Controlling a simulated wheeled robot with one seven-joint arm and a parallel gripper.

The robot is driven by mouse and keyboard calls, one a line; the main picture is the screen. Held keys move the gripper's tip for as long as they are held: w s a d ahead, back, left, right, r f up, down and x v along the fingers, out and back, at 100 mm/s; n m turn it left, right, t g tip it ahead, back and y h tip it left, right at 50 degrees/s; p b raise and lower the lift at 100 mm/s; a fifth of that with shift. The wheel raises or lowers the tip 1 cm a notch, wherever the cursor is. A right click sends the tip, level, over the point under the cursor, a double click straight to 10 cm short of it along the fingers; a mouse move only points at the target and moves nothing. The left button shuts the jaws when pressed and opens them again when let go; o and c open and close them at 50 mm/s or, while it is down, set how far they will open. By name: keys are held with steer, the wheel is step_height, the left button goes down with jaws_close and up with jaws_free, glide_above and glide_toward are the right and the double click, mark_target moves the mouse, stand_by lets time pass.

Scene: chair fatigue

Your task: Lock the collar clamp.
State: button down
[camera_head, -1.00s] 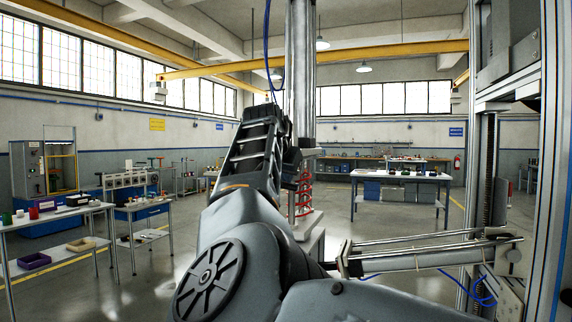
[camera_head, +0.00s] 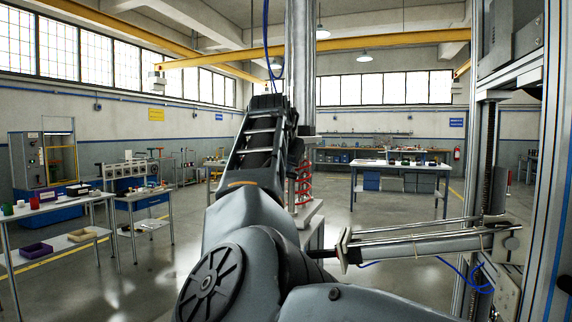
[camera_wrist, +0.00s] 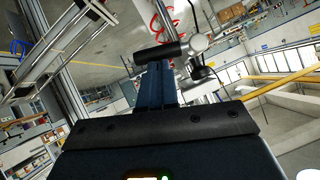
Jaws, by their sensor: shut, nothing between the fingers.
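In the wrist view, a black cylindrical handle (camera_wrist: 157,53) joins a shiny metal fitting (camera_wrist: 196,43); this looks like the lever of the collar clamp. My gripper (camera_wrist: 155,68) is shut and empty, its blue fingers pointing at the handle. The fingertips are at or very near its lower side; I cannot tell whether they touch. In the head view, the steel column (camera_head: 300,55) rises behind my raised arm. My arm hides most of the clamp and my fingers there.
A red coil (camera_head: 304,184) stands low by the column. A metal cylinder (camera_head: 415,245) extends from the right-hand frame (camera_head: 487,170). Worktables (camera_head: 60,212) stand at the left, another table (camera_head: 400,168) at the back. Open floor lies between.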

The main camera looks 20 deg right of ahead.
steer(key=shift+f, duration=0.15)
step_height(320, 180, down, 7)
steer(key=w+a+m+t+y+b, duration=0.1)
steer(key=m+t+y+b, duration=0.3)
steer(key=m+t+b, duration=0.3)
steer(key=shift+w+a+m+t+b, duration=0.15)
steer(key=shift+a+m+t+b, duration=0.3)
steer(key=shift+m, duration=0.95)
steer(key=shift+d, duration=0.1)
steer(key=shift+d, duration=0.1)
